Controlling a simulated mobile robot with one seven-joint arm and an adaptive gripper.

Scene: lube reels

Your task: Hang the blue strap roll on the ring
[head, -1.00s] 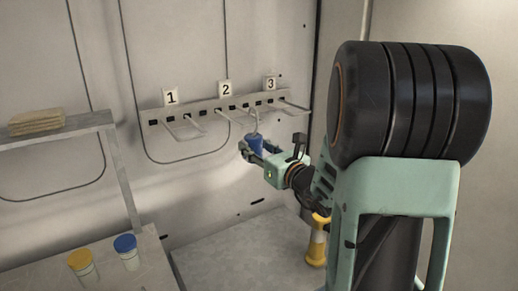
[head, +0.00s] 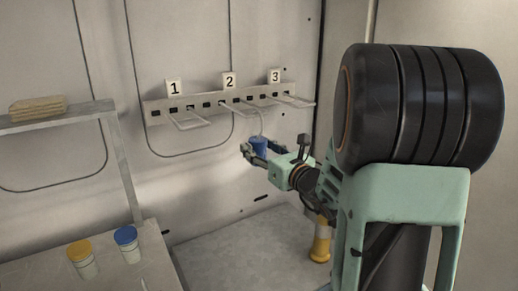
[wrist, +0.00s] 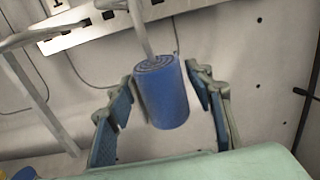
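The blue strap roll (head: 259,146) hangs upright below the wall rail, with a thin pale loop rising from its top toward the end of the wire bracket under label 2 (head: 244,107). In the wrist view the roll (wrist: 161,95) is between my fingers, and a grey rod or loop runs up from its top out of frame. My gripper (wrist: 163,82) is open around the roll, with fingers spread to either side and narrow gaps visible. In the head view my gripper (head: 262,151) is at the roll's level. Where the loop meets the bracket is too small to tell.
A perforated rail (head: 210,105) carries brackets under labels 1 (head: 174,88), 2 and 3 (head: 275,76). Yellow-lidded (head: 80,252) and blue-lidded (head: 126,238) containers stand on a table at lower left. A yellow bottle-like object (head: 321,243) stands below my arm.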

